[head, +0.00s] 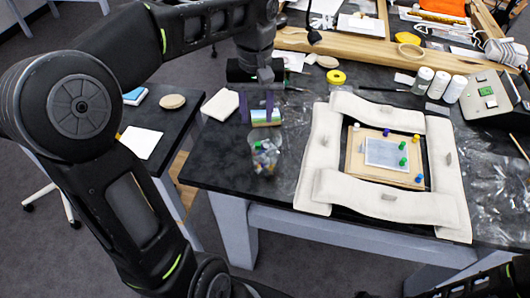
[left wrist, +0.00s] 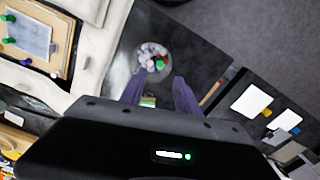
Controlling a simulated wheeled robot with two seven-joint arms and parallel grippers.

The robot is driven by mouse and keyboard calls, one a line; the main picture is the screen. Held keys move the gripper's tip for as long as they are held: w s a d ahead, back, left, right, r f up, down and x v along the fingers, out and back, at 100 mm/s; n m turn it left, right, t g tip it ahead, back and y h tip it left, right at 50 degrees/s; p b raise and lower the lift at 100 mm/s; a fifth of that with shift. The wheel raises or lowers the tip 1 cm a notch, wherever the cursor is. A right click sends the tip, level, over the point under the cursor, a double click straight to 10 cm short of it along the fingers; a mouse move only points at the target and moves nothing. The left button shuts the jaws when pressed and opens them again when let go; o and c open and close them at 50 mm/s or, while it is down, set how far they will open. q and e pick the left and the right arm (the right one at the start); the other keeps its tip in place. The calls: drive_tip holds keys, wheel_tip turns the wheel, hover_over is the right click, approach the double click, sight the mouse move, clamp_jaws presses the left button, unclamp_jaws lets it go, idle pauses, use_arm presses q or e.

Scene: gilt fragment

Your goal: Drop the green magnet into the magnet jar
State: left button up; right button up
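Two green magnets (head: 402,161) (head: 403,146) stand on the framed board (head: 387,152) on the dark table, beside blue and yellow ones. Green magnets also show at the left edge of the left wrist view (left wrist: 9,40). The clear magnet jar (head: 265,156), holding mixed coloured magnets, stands near the table's front edge; it also shows beyond my fingertips in the left wrist view (left wrist: 153,58). My left gripper (head: 257,107) is open, its purple fingers apart with no magnet visible between them, behind the jar and left of the board. My right gripper is not in view.
Padded white weights (head: 390,197) surround the board. A small picture block (head: 266,117) sits by my left fingers. A side table (head: 180,125) stands left across a gap.

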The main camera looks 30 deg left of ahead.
use_arm(q)
wheel_tip(320, 180, up, 2)
drive_tip(key=shift+r, duration=0.2)
drive_tip(key=shift+s, duration=0.1)
idle(0.7)
